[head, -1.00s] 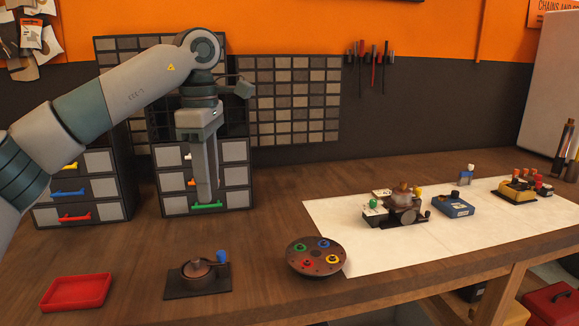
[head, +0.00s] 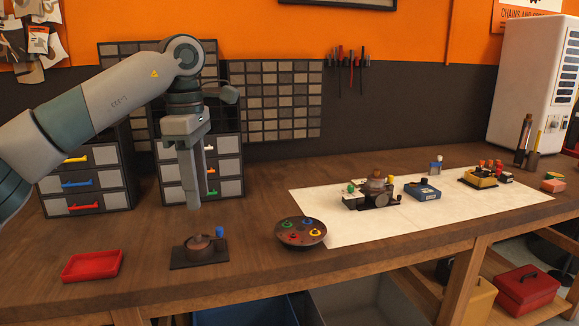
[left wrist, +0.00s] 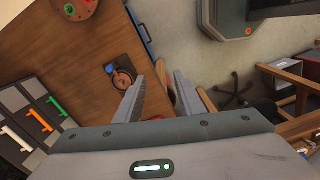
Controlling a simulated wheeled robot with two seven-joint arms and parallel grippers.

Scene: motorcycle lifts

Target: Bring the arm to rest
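My left arm comes in from the left in the head view. Its gripper (head: 192,204) hangs pointing down in front of the right-hand drawer cabinet (head: 229,167), above the bench top. In the left wrist view the two fingers (left wrist: 160,76) stand apart with nothing seen between them. The gripper holds nothing and looks clear of the things on the bench. My right arm and gripper are not in view.
A red tray (head: 92,279), a dark fixture with a blue knob (head: 198,251) and a round plate with coloured pieces (head: 301,245) stand along the front. A pale mat (head: 340,229) with several small assemblies lies right. Bare wood (head: 140,240) lies between.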

